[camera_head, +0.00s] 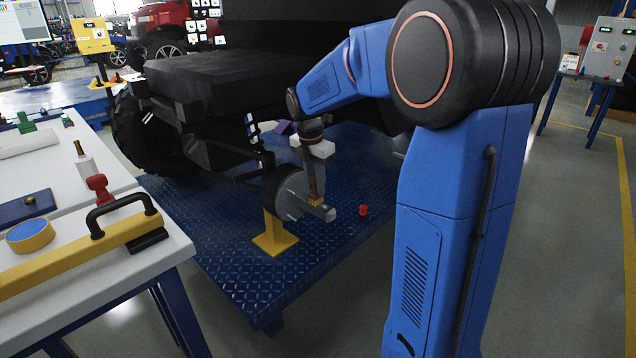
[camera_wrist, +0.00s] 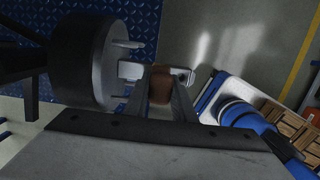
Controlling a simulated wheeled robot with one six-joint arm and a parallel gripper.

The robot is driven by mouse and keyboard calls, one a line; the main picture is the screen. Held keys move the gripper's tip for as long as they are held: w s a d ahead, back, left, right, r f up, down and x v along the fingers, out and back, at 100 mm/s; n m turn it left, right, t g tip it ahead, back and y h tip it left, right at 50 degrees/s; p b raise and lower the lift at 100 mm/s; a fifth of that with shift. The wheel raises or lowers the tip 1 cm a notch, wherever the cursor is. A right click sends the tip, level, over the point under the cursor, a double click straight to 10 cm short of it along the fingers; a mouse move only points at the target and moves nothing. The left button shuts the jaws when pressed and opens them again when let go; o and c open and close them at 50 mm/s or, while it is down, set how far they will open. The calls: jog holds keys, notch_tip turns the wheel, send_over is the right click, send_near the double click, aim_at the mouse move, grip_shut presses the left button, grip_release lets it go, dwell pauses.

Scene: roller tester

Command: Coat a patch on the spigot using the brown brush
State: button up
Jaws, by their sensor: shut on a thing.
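The wheel hub (camera_head: 290,194) is a grey disc on the vehicle's axle, and the spigot (camera_head: 322,212) is a short grey stub sticking out of it toward the right front. In the wrist view the spigot (camera_wrist: 130,70) runs sideways from the dark hub (camera_wrist: 85,62). My gripper (camera_head: 315,178) points down over the spigot. In the wrist view my gripper (camera_wrist: 162,100) is shut on the brown brush (camera_wrist: 160,84), which lies in front of the middle of the spigot. The bristles are hidden, so I cannot tell whether they touch it.
A yellow stand (camera_head: 274,238) is under the hub on the blue diamond-plate platform (camera_head: 225,260). A small red cap (camera_head: 363,210) sits on the platform to the right. A white bench (camera_head: 150,225) with a yellow bar tool (camera_head: 70,262) is at the left. Grey floor (camera_head: 570,220) is free at the right.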

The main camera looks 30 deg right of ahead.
jog(key=shift+s+a, duration=0.3)
jog(key=shift+a, duration=0.5)
jog(key=shift+w+d, duration=0.3)
jog(key=shift+d, duration=0.5)
jog(key=shift+d, duration=0.1)
jog(key=shift+w+d, duration=0.25)
jog(key=shift+d, duration=0.35)
jog(key=shift+s+a, duration=0.25)
jog(key=shift+a, duration=0.5)
jog(key=shift+s+a, duration=0.25)
jog(key=shift+a, duration=0.5)
jog(key=shift+w+d, duration=0.25)
jog(key=shift+d, duration=0.5)
jog(key=shift+w+d, duration=0.25)
jog(key=shift+d, duration=0.5)
jog(key=shift+s+a, duration=0.25)
jog(key=shift+a, duration=0.5)
jog(key=shift+s+a, duration=0.25)
jog(key=shift+a, duration=0.5)
